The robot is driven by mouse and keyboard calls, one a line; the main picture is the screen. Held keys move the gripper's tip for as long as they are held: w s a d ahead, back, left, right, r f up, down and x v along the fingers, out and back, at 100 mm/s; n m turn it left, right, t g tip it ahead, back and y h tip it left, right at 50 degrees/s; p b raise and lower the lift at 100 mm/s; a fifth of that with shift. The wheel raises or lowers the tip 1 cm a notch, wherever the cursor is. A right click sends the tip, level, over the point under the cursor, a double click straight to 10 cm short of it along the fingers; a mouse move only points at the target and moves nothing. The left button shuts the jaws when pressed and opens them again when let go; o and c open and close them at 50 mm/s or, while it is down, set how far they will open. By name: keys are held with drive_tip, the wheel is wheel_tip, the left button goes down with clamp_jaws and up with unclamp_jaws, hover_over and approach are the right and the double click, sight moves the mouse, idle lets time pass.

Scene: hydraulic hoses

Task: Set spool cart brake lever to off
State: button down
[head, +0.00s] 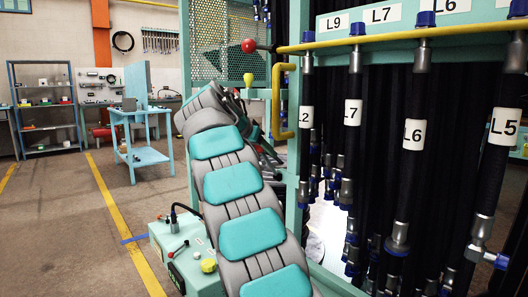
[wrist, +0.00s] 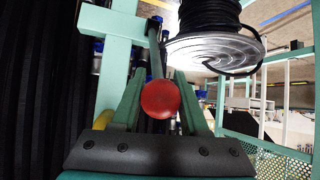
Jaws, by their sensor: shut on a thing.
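In the wrist view, a lever with a round red knob (wrist: 161,99) sits between the two green fingers of my gripper (wrist: 159,72). The fingers are shut on the lever, close around its rod just beyond the knob. The rod runs up the picture from the knob. I cannot tell whether both knobs are the same. My grey and teal arm hides most of my gripper in the head view. No brake on or off marking is legible.
Labelled black hoses (head: 412,140) hang at the right under a yellow rail (head: 400,36). A spool with a pale flange (wrist: 215,50) is close by in the wrist view. A teal workbench (head: 140,155) stands farther back at left, with open floor around it.

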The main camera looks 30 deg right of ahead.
drive_tip(key=shift+s+d+f, duration=0.1)
drive_tip(key=shift+d+f, duration=0.15)
drive_tip(key=c, duration=0.8)
unclamp_jaws()
drive_tip(key=shift+d, duration=0.1)
drive_tip(key=o, duration=0.4)
drive_tip(key=shift+r, duration=0.1)
drive_tip(key=shift+c, duration=0.2)
drive_tip(key=shift+a+r, duration=0.1)
drive_tip(key=shift+a, duration=0.15)
drive_tip(key=shift+a+r, duration=0.15)
drive_tip(key=shift+a, duration=0.05)
drive_tip(key=v, duration=0.7)
